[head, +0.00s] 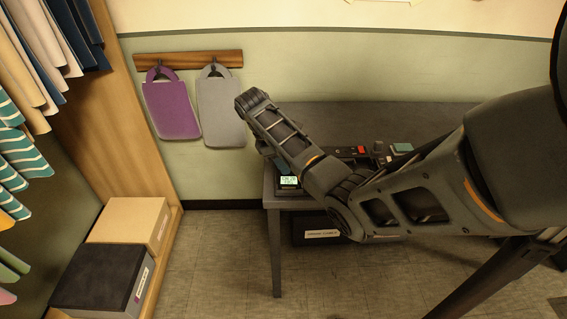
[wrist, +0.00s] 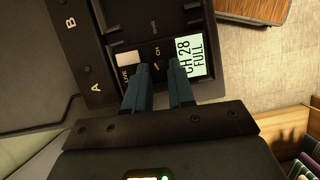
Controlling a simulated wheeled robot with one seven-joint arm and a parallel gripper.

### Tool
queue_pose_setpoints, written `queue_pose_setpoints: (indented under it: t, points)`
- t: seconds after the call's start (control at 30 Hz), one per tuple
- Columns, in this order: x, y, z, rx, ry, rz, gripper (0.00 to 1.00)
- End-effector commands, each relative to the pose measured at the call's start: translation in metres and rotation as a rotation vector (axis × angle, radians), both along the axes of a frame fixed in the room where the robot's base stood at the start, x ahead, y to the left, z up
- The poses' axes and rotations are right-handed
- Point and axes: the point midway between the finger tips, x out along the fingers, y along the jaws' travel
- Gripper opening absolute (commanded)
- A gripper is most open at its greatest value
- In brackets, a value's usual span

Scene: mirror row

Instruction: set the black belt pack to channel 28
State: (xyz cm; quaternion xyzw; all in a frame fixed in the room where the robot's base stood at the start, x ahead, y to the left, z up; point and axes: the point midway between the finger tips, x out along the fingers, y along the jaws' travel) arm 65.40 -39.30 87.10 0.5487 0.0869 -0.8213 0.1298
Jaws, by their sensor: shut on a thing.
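The black belt pack (wrist: 125,32) fills the upper middle of the wrist view. Its lit pale green screen (wrist: 193,58) reads "CH 28 FULL". Beside the screen are a "CH" label and a white patch marked "LIVE". My gripper (wrist: 158,68) reaches onto the pack's face, one finger by the white patch and the other by the screen. It is shut on a dark channel knob (wrist: 157,66) with a small white mark, below the "CH" label. In the head view the lit screen (head: 289,181) shows at the table's left end; my arm hides the fingertips.
The dark table (head: 330,115) carries a red item (head: 361,150) and a teal-topped item (head: 402,148) behind my arm. A dark surface lettered A and B (wrist: 82,55) adjoins the pack. Purple (head: 172,108) and grey (head: 220,112) bags hang on the wall. Boxes (head: 130,220) stand left; floor between is clear.

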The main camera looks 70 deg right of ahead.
Motion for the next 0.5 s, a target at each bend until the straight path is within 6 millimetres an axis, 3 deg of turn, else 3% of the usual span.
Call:
queue_pose_setpoints:
  t: [0.5]
  points:
    - [0.0009, -0.0014, 0.0003, -0.001, -0.001, -0.135, 0.0]
